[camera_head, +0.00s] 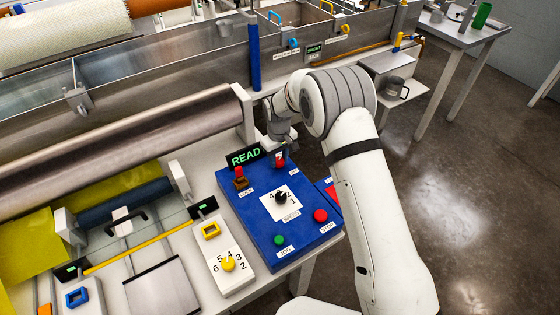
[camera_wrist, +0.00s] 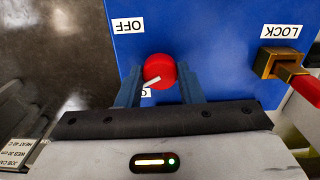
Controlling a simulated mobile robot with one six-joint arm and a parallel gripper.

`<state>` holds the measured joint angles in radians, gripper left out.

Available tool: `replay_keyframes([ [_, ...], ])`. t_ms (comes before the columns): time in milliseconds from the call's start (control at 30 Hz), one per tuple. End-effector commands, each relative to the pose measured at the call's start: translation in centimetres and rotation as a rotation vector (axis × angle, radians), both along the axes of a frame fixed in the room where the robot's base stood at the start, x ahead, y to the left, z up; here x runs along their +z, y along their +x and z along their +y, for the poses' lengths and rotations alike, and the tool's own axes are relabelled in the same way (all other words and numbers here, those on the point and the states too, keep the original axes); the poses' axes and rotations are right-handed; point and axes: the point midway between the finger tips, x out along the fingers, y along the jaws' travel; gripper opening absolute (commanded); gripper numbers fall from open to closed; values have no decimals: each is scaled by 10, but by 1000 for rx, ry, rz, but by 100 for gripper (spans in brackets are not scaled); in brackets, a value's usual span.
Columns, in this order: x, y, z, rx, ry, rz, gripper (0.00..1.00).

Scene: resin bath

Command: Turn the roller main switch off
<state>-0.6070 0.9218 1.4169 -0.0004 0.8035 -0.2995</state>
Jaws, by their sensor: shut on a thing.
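The main switch is a round red knob (camera_wrist: 159,70) with a white pointer mark, on the blue control panel (camera_wrist: 215,45). In the wrist view an OFF label (camera_wrist: 127,26) sits up and left of it. The pointer slants down and left, toward a second label (camera_wrist: 146,92) mostly hidden by the knob and fingers. My gripper (camera_wrist: 158,84) has a blue finger on each side of the knob and is shut on it. In the head view the knob (camera_head: 280,161) shows just below my gripper (camera_head: 281,143), at the panel's far edge.
A brass lock with a red key (camera_wrist: 290,80) sits beside the knob. The panel also has a black speed dial (camera_head: 281,198), a green button (camera_head: 279,240) and a red button (camera_head: 320,216). A green-lit READ display (camera_head: 245,157) stands behind. A white box with yellow dial (camera_head: 228,264) is to the left.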

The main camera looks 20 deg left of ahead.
Motion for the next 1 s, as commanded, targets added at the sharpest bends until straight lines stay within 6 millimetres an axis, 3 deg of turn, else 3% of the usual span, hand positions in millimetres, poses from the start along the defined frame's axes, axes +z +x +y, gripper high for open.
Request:
replay_keyframes([
  [1000,-2,-1,2,-958,1,0,11],
])
